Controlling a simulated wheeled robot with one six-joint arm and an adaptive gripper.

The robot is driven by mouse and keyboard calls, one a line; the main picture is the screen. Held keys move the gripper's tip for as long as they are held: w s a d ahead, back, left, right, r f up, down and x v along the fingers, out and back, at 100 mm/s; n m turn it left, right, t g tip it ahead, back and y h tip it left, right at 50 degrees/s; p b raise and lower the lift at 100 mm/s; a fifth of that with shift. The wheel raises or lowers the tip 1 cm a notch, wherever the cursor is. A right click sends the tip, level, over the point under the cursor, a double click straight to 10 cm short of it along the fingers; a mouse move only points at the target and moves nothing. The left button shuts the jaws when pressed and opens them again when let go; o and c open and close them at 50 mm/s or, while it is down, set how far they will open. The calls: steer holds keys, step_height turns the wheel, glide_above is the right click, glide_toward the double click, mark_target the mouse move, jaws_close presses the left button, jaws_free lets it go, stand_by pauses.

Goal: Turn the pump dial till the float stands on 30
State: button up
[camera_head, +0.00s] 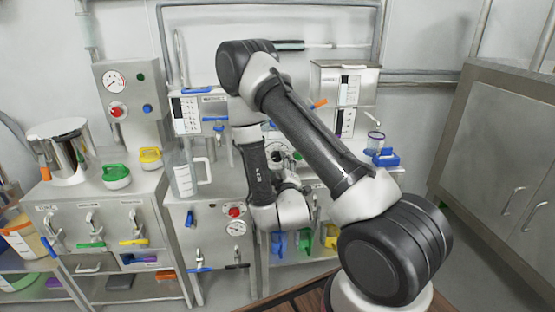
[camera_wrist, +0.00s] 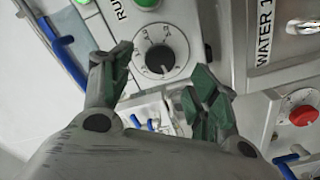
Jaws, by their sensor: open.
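A black round dial (camera_wrist: 160,58) with a white scale around it sits on a pale panel in the wrist view. My gripper (camera_wrist: 160,68) is open, its two green-padded fingers to the left and right of the dial's lower side. The fingers look apart from the dial; whether either touches it I cannot tell. In the head view my arm hides most of the panel and my gripper. A tall scale strip (camera_head: 186,115) shows on the left unit and another (camera_head: 349,90) on the right unit. I cannot make out a float on either.
Above the dial is a green button (camera_wrist: 147,3), and at right a plate lettered WATER (camera_wrist: 264,35). A red knob (camera_wrist: 302,115) lies lower right. A clear jug (camera_head: 186,178) stands on the bench left of my arm.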

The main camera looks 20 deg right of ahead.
mark_target(277, 158)
steer(key=x, duration=0.6)
steer(key=shift+w, duration=0.1)
steer(key=c, duration=1)
